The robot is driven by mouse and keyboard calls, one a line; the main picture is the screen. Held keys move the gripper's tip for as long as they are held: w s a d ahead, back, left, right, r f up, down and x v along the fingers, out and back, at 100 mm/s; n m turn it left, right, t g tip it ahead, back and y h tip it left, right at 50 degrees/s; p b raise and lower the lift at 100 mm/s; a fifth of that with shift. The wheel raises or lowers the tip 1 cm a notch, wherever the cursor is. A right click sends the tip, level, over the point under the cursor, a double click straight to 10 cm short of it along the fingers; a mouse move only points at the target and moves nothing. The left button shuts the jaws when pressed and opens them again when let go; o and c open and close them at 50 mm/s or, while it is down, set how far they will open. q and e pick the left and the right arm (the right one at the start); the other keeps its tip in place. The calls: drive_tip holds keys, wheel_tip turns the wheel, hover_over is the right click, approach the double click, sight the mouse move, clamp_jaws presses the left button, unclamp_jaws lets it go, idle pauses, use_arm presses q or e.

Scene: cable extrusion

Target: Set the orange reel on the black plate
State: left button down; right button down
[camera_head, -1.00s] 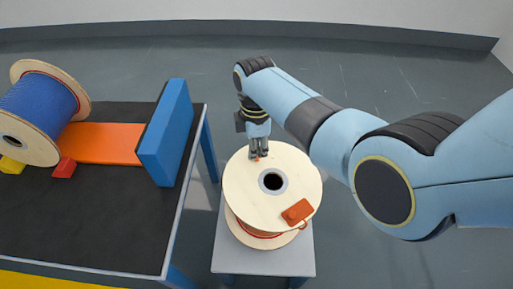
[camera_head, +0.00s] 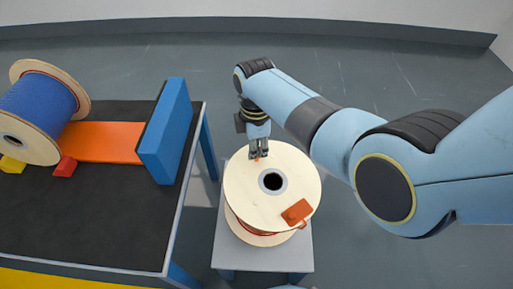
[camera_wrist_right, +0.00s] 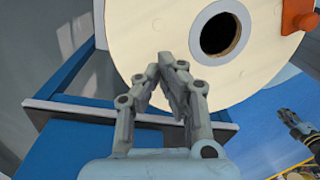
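The orange reel (camera_head: 245,190) has pale wooden flanges and reddish-orange cable between them. It lies flat, with its dark centre hole facing up, on a grey stand. Its upper flange fills the top of the right wrist view (camera_wrist_right: 135,28). My right gripper (camera_head: 258,155) points down at the far part of that flange. In the right wrist view (camera_wrist_right: 160,66) its fingertips are close together, with nothing clearly held. A black surface (camera_head: 100,220) covers the table at left; I see no separate black plate.
A blue reel (camera_head: 40,103) stands tilted on its rims at the table's left, beside yellow (camera_head: 12,165) and red (camera_head: 65,167) blocks. An orange strip (camera_head: 102,143) runs to an upright blue panel (camera_head: 166,135). An orange block (camera_head: 297,212) sits on the orange reel's flange.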

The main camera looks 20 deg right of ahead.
drive_tip(key=shift+w+f+b, duration=0.1)
drive_tip(key=shift+f+b, duration=0.2)
drive_tip(key=shift+f, duration=0.15)
drive_tip(key=c, duration=1.9)
unclamp_jaws()
wheel_tip(320, 180, up, 5)
drive_tip(key=p, duration=0.5)
drive_tip(key=shift+r, duration=0.15)
wheel_tip(320, 180, up, 6)
drive_tip(key=p, duration=0.6)
drive_tip(key=shift+w, duration=0.1)
drive_tip(key=shift+f, duration=0.2)
